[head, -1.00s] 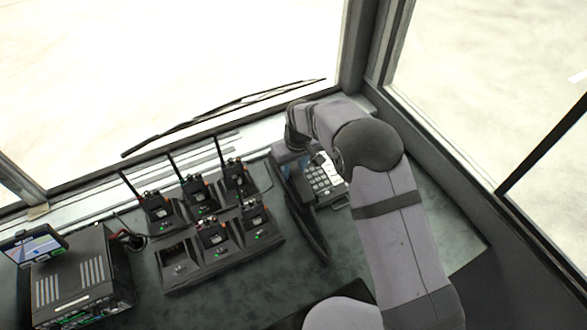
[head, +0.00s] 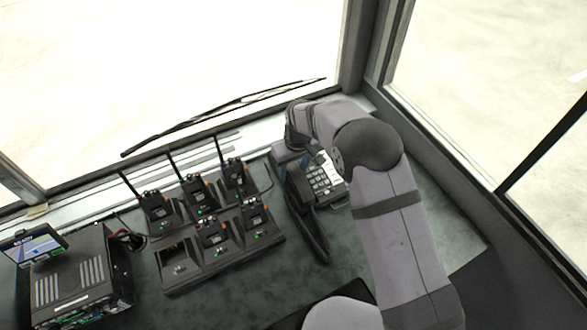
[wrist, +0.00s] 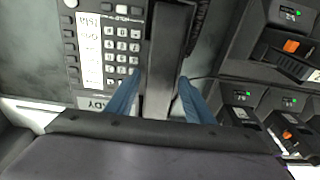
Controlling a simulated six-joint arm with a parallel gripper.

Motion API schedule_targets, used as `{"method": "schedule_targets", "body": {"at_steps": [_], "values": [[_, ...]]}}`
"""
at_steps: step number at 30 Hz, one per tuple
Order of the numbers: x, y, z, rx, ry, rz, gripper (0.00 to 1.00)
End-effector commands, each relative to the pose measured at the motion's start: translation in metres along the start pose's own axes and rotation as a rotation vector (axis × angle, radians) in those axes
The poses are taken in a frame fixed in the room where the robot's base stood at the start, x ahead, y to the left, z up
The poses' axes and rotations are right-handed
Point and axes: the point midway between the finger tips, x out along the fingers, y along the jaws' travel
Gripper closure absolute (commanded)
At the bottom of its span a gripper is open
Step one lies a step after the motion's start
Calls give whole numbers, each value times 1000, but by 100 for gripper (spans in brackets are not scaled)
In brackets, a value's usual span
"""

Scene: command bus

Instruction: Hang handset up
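In the wrist view the handset (wrist: 166,55) runs up from between my blue fingers, beside the phone's keypad (wrist: 121,47). My gripper (wrist: 161,77) is over the far end of the handset, one finger on each side. The fingers look spread, with narrow gaps to the handset. My arm covers part of the phone in the head view. Whether the handset is fully seated in its cradle I cannot tell.
A charger rack (head: 215,267) with several handheld radios stands left of the phone, antennas upright. A grey radio box (head: 80,283) with a small screen (head: 35,246) is at the far left. Windows and frame posts close in the back and right. A coiled cord (wrist: 201,20) runs beside the handset.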

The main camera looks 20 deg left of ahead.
Motion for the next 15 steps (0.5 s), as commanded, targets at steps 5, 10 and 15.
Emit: {"method": "schedule_targets", "body": {"at_steps": [5, 10, 15], "values": [[0, 0, 0, 0, 0, 0, 46], [0, 0, 0, 0, -1, 0, 46], [-9, 0, -1, 0, 2, 0, 46]]}}
